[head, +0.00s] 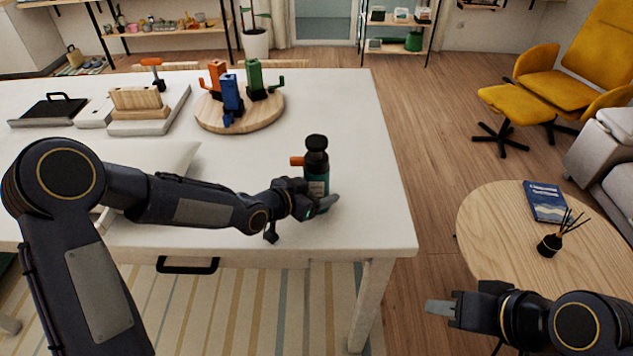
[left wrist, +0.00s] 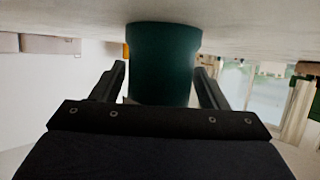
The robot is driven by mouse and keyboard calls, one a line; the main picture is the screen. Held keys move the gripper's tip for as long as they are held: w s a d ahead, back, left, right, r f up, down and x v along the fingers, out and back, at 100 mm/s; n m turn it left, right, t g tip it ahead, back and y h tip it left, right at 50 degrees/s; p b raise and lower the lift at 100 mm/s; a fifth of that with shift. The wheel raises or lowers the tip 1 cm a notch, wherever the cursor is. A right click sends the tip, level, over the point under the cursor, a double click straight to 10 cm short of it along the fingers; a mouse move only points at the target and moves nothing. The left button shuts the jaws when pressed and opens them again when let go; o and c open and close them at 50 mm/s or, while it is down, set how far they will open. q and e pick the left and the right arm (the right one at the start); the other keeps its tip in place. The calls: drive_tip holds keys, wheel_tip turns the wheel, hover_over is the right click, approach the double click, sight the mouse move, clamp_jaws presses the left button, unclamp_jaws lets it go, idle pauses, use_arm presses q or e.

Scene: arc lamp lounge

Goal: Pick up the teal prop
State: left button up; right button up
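The teal prop is a bottle (head: 317,172) with a dark cap, a teal body and a pale label, upright on the white table near its right end. My left gripper (head: 325,204) is low at its near side and partly hides its lower part. In the left wrist view the teal body (left wrist: 163,62) stands between the two fingers, with narrow gaps at both sides, so the gripper looks open around it. My right gripper (head: 440,307) is away from the bottle, beyond the table's right edge; whether it is open or shut is unclear.
An orange piece (head: 297,161) shows just left of the bottle. A round wooden board (head: 205,115) with orange, blue and green pieces lies behind it. The white table (head: 370,225) is bare right of the bottle. A round wooden table (head: 490,225) with a book (head: 545,201) stands at right.

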sight(317, 179)
use_arm(q)
drive_tip(key=shift+r, duration=0.1)
drive_tip(key=c, duration=1.2)
drive_tip(key=shift+o, duration=0.2)
drive_tip(key=shift+w+r, duration=0.1)
drive_tip(key=shift+r, duration=0.45)
wheel_tip(317, 179, up, 2)
drive_tip(key=shift+r, duration=0.2)
drive_tip(key=s+r+b, duration=0.1)
drive_tip(key=s+r, duration=0.8)
drive_tip(key=s, duration=0.5)
drive_tip(key=shift+r, duration=0.25)
drive_tip(key=shift+f, duration=0.1)
